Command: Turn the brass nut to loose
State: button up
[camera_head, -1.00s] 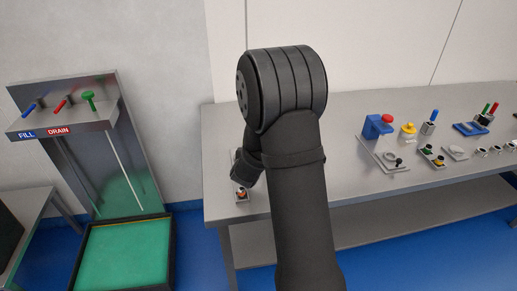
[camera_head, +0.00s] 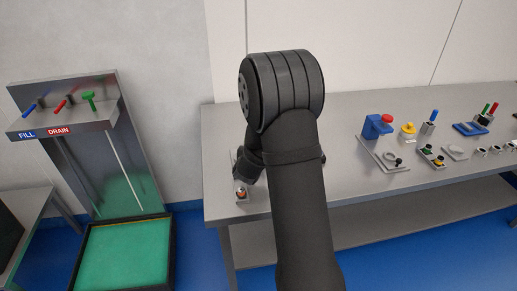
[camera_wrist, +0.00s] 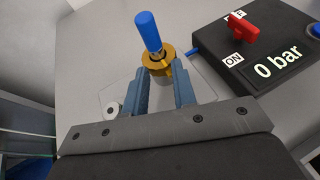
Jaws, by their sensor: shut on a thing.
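The brass nut (camera_wrist: 157,64) sits in the wrist view below a blue-capped post (camera_wrist: 148,32), on a pale plate (camera_wrist: 112,97). My gripper (camera_wrist: 162,73) has one blue-grey finger on each side of the nut's near part and is shut on it. The fingertips partly cover the nut. In the head view my own arm hides the gripper and the nut.
A black box (camera_wrist: 270,55) with a red switch (camera_wrist: 240,30), an ON label and a "0 bar" display stands close right of the nut. In the head view, several fixtures stand on the bench (camera_head: 340,195) to the right, and a FILL/DRAIN stand (camera_head: 65,118) is at left.

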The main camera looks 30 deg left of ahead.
jog(key=shift+w+d+r+n+y, duration=0.1)
jog(key=shift+w+n+y, duration=0.05)
jog(key=shift+n+y, duration=0.15)
jog(key=shift+d+n+g+y, duration=0.1)
jog(key=shift+n+g+y, duration=0.3)
jog(key=o, duration=0.8)
jog(key=shift+w, duration=0.15)
jog(key=v, duration=1.7)
jog(key=shift+d+r, duration=0.1)
